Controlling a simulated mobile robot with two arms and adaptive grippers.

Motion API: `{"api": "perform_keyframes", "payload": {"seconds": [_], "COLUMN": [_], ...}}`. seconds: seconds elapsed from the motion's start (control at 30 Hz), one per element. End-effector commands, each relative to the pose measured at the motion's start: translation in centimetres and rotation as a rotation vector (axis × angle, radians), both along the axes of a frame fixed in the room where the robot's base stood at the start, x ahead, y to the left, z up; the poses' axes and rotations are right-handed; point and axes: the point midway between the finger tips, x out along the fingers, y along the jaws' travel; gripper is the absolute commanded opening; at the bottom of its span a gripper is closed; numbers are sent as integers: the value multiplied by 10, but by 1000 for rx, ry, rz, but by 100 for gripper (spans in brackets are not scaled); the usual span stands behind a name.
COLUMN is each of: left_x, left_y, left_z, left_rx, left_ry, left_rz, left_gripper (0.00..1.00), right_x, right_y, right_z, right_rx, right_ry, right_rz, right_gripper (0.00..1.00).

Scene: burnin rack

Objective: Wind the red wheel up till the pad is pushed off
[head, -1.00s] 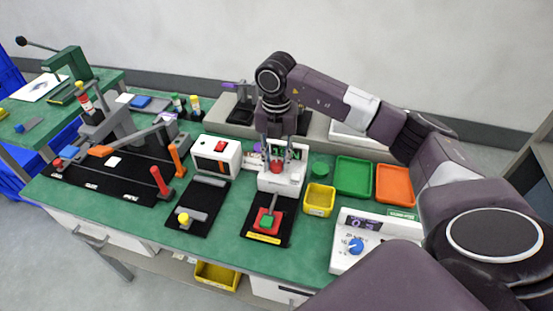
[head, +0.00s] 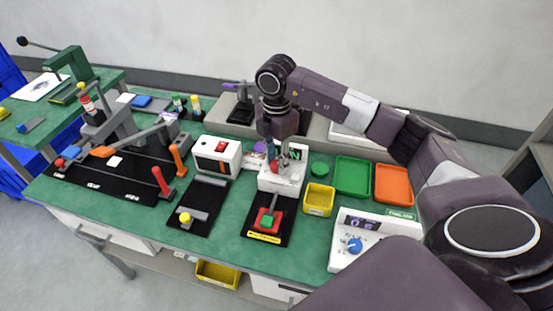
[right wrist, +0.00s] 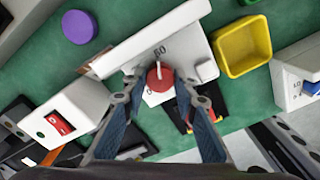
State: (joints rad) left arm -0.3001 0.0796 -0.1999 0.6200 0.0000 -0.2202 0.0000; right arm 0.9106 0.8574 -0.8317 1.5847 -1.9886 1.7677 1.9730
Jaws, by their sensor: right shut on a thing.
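The red wheel (right wrist: 160,78) is a round knob with a white pointer line, on a white device (right wrist: 185,45) marked with dark digits. In the head view the wheel (head: 284,161) shows partly beside my right gripper (head: 278,158). In the right wrist view the two fingertips (right wrist: 156,83) lie on either side of the wheel, shut on it. In front of the device, a small green pad (head: 266,221) sits on a red part on a black base with a yellow label. I cannot tell whether this is the task's pad. My left gripper is not in view.
A yellow bin (head: 319,200), a green tray (head: 352,176) and an orange tray (head: 394,184) stand right of the device. A white box with a red switch (head: 216,157) stands to its left. A blue-knobbed instrument (head: 376,233) is at the front right.

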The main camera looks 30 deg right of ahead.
Motion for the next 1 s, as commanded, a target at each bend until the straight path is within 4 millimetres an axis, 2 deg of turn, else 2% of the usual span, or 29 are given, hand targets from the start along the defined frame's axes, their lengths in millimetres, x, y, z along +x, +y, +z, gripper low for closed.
{"api": "perform_keyframes", "payload": {"seconds": [0.57, 0.6, 0.63, 1.0], "left_x": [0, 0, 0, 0], "left_y": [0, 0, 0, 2], "left_z": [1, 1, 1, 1], "left_rx": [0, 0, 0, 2], "left_ry": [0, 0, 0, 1], "left_rz": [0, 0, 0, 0], "left_gripper": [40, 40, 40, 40], "right_x": [2, 2, 2, 1], "right_y": [-2, -2, -2, -1], "right_z": [3, 3, 3, 6], "right_rx": [-2, -2, -2, 0], "right_ry": [-8, -8, -8, -5], "right_rz": [-37, -37, -37, -34], "right_gripper": [2, 29, 32, 34]}}
